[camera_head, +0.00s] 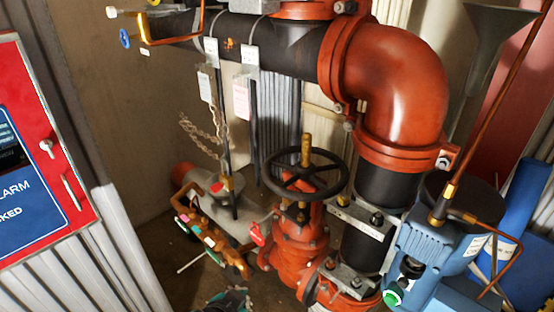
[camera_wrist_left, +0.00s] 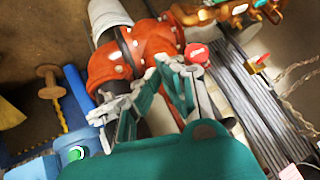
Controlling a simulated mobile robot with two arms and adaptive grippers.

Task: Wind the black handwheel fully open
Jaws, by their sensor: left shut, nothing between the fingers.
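The black handwheel (camera_head: 303,178) sits on a brass threaded stem above the red valve body (camera_head: 298,250). The stem stands up well above its hub. My left gripper (camera_head: 228,301) shows only in part at the bottom edge of the head view, below and to the left of the wheel and apart from it. I cannot make out the handwheel in that view. My right gripper is not in view.
A large red elbow (camera_head: 392,80) and black pipe (camera_head: 275,42) run above and right of the wheel. A blue pump (camera_head: 432,255) stands at lower right. A chain (camera_head: 205,135) and tags hang at left, above brass fittings. A red alarm panel (camera_head: 75,165) is at far left.

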